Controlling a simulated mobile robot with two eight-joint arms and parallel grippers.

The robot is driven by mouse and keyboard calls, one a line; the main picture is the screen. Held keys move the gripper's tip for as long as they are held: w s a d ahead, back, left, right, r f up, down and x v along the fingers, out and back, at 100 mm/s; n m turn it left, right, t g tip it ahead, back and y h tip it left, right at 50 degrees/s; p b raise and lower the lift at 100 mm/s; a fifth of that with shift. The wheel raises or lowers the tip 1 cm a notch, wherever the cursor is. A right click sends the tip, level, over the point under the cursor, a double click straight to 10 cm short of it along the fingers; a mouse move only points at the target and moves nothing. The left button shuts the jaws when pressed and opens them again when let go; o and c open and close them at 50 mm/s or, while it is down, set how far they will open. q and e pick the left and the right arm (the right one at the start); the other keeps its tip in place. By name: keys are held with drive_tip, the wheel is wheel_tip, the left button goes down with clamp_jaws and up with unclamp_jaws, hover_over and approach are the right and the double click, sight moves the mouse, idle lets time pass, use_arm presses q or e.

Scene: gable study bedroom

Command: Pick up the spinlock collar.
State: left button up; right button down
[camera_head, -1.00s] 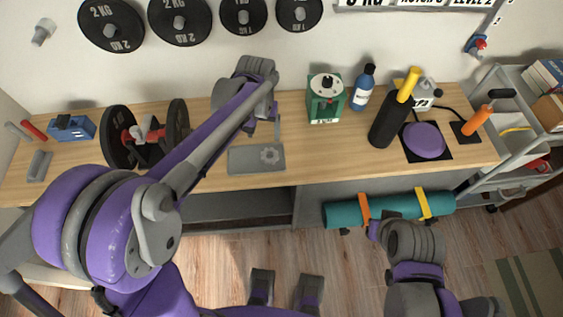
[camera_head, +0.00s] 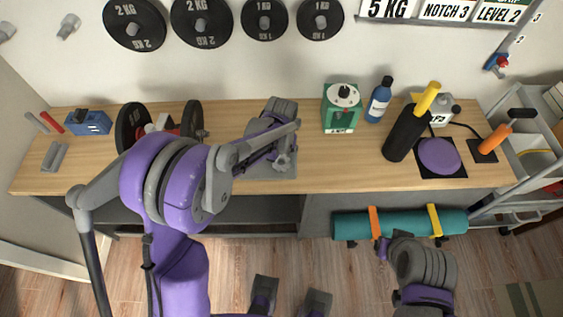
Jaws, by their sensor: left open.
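The spinlock collar (camera_head: 284,161) is a small grey star-shaped piece. It lies on a flat grey plate (camera_head: 288,174) on the wooden bench, partly covered by my left arm. My left gripper (camera_head: 276,153) is open, close above and beside the collar; its fingertips are partly hidden, and I cannot tell whether they touch it. My right arm shows at the lower right in front of the bench, with its gripper end (camera_head: 384,248) near the teal mat roll; its jaws are not clear.
A dumbbell (camera_head: 194,122) stands left of the plate, partly behind my left arm. Bare bench (camera_head: 340,168) lies right of the plate. A teal roll (camera_head: 405,223) hangs below.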

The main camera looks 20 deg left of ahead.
use_arm(q)
drive_tip(key=shift+f, duration=0.15)
drive_tip(key=c, duration=1)
